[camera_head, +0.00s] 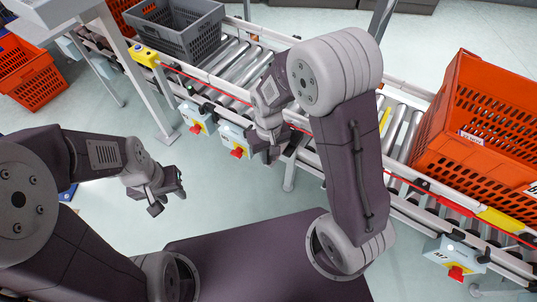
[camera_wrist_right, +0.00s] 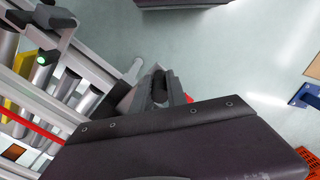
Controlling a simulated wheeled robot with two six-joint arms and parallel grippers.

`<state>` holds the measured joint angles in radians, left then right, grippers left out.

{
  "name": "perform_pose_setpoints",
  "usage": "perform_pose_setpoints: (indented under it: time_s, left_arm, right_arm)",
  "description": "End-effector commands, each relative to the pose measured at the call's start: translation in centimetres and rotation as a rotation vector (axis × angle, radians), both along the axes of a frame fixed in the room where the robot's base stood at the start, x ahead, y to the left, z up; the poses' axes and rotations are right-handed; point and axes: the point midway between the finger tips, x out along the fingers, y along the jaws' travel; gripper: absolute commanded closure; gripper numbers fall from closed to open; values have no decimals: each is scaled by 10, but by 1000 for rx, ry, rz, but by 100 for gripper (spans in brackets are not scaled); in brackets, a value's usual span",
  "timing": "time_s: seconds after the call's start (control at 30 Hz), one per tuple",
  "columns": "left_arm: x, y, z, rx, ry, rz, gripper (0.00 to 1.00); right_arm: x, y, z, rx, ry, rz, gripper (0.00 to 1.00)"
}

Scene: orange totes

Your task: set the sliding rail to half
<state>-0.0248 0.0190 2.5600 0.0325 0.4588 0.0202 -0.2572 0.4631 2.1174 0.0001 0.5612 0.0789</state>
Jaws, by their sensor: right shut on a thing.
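My right gripper (camera_head: 268,153) is at the near side of the roller conveyor, just right of a control box with a red switch. In the right wrist view its fingers (camera_wrist_right: 161,92) are close together around a small dark part (camera_wrist_right: 159,82), mostly hidden by them. I cannot tell for sure whether this part belongs to the sliding rail. The conveyor's near side rail (camera_head: 405,207) runs diagonally behind my right arm, which hides part of it. My left gripper (camera_head: 167,194) is open and empty above the floor, away from the conveyor.
A grey crate (camera_head: 190,45) stands on the conveyor's far left part and an orange tote (camera_head: 490,145) on its right part. Control boxes with red switches (camera_head: 237,153) hang along the near side. The floor between my grippers is clear.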

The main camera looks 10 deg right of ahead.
Motion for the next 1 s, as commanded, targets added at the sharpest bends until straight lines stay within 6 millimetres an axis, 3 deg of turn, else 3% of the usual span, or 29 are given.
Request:
perform_pose_setpoints:
  time_s: [0.37,0.67,0.97,1.0]
  left_arm:
    - [0,0,1,0,0,0,64]
    - [0,0,21,0,0,0,64]
    - [0,0,19,0,0,0,64]
    - [0,0,19,0,0,0,64]
  right_arm:
    - [1,0,1,0,-1,-1,100]
    - [30,-30,3,0,-1,-4,100]
    - [33,-32,1,1,-4,0,100]
    - [33,-32,1,1,-4,0,79]
